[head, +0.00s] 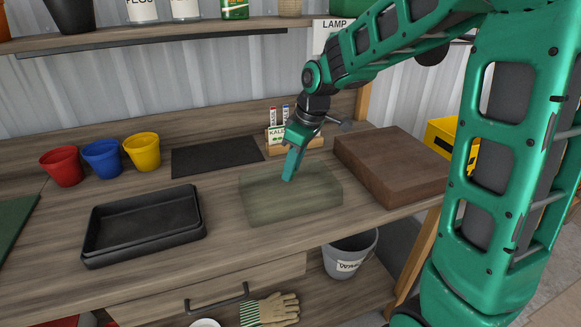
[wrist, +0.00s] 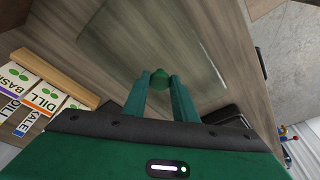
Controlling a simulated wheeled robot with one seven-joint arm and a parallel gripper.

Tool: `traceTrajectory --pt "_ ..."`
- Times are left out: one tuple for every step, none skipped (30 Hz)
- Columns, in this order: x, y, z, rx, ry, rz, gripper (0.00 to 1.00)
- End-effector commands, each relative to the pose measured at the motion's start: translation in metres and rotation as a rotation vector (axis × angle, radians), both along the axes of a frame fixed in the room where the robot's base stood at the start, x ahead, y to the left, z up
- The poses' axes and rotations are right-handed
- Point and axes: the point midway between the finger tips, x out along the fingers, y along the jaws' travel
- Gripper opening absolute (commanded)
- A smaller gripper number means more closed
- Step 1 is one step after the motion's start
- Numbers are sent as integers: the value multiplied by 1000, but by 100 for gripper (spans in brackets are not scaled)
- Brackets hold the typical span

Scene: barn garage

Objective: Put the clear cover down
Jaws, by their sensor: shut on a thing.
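The clear cover (head: 262,203) is a see-through, greenish low box shape over the middle of the workbench, between the black tray and the brown block. My gripper (head: 289,176) points down at its top. In the wrist view my gripper (wrist: 160,88) is shut on the cover's small green knob (wrist: 160,76), with a finger on each side. The clear cover (wrist: 112,40) spreads out beyond the fingers there, with wood grain showing through. The cover looks level. I cannot tell whether its lower rim touches the bench.
A black tray (head: 90,248) stands to the left on the workbench (head: 225,255). A dark flat mat (head: 215,155) and a seed packet holder (head: 306,143) lie behind the cover. A thick brown block (head: 395,165) is close on the right. Red, blue and yellow pots (head: 142,152) stand back left.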

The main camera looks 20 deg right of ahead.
Motion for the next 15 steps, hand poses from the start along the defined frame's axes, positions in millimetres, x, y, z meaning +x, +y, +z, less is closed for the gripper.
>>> traceTrajectory --pt "0 0 0 0 0 0 0" --pt "0 0 0 0 0 0 0" --pt "0 0 0 0 0 0 0" --pt "0 0 -1 0 0 0 0" --pt "0 0 -2 -1 1 0 0" --pt "0 0 -1 0 0 0 35" --pt "0 0 -1 0 0 0 42" --pt "0 0 -1 0 0 0 44" --pt "0 0 -1 0 0 0 44" --pt "0 0 -1 0 0 0 44" --pt "0 0 -1 0 0 0 44" --pt "0 0 -1 0 0 0 44" --pt "0 0 -1 0 0 0 44" --pt "0 0 -1 0 0 -1 44" --pt "0 0 -1 0 0 -1 44"
